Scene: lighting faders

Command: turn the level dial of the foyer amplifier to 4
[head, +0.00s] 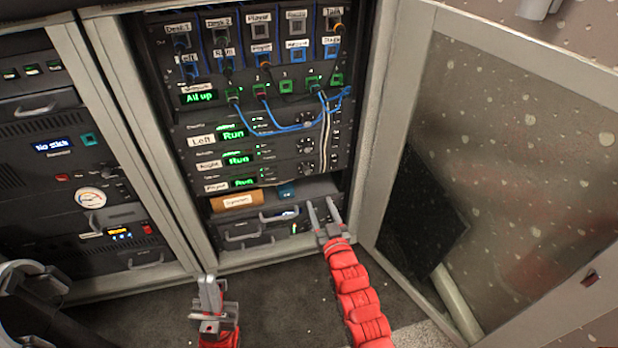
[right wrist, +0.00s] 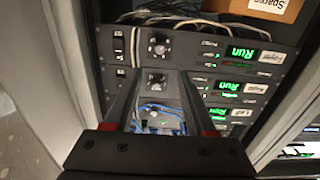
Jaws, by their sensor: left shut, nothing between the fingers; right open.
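The foyer amplifier (head: 245,183) is the lowest of three black units with green "Run" displays in the open rack. Its round dark level dial (head: 308,167) is at its right end. In the right wrist view, which is upside down, the foyer dial (right wrist: 158,45) is at the top. Its setting is too small to read. My right gripper (head: 320,202) is open and empty, below the foyer dial in the head view. In the right wrist view its fingertips (right wrist: 158,76) frame the dial one row below. My left gripper (head: 210,284) is shut and empty, low before the rack.
Matching amplifiers labelled Left (head: 202,140) and Right (head: 209,165) sit above. Cables (head: 325,140) hang near the right-hand dials. A cardboard box (head: 236,201) stands on the shelf below. The rack door (head: 500,130) is open at right. Another rack (head: 80,180) stands left.

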